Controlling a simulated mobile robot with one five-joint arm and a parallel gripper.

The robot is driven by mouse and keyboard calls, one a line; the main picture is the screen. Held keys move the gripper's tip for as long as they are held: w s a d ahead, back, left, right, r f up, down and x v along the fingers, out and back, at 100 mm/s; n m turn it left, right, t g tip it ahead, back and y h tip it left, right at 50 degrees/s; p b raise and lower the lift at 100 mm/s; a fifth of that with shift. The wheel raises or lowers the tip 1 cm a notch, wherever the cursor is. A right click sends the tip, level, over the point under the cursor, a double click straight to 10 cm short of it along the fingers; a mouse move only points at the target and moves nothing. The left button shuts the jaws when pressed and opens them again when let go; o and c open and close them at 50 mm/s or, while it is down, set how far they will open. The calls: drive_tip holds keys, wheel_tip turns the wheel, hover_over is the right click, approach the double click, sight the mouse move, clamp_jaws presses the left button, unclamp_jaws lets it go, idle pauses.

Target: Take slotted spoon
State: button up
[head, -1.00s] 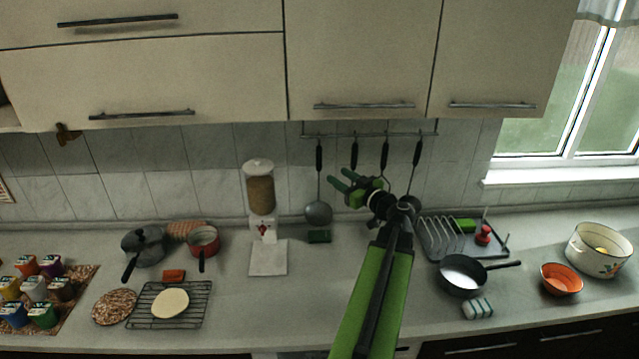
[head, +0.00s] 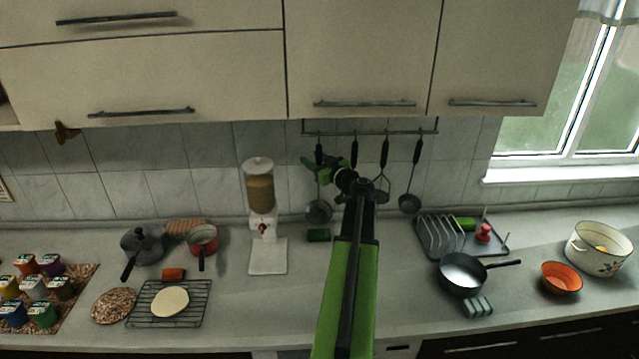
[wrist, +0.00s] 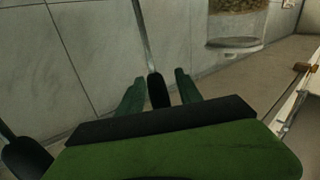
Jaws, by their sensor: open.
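The utensil I take as the slotted spoon hangs leftmost on the wall rail, with a black handle (head: 319,152) and a round dark head (head: 319,211); slots are too small to make out. My gripper (head: 317,168) is at its handle, open. In the wrist view, the two green fingers of my gripper (wrist: 159,90) stand on either side of the black handle (wrist: 157,92), with gaps visible on both sides. The thin shaft (wrist: 142,35) runs up the picture from it. The spoon still hangs from the rail.
A rail (head: 370,133) holds several utensils, including a masher (head: 382,183) and a ladle (head: 409,203), right of my gripper. A neighbouring black handle (wrist: 25,158) shows in the wrist view. A grain dispenser (head: 260,190) stands left. Cabinets (head: 360,60) overhang above.

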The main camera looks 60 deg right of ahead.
clamp_jaws()
idle(0.5)
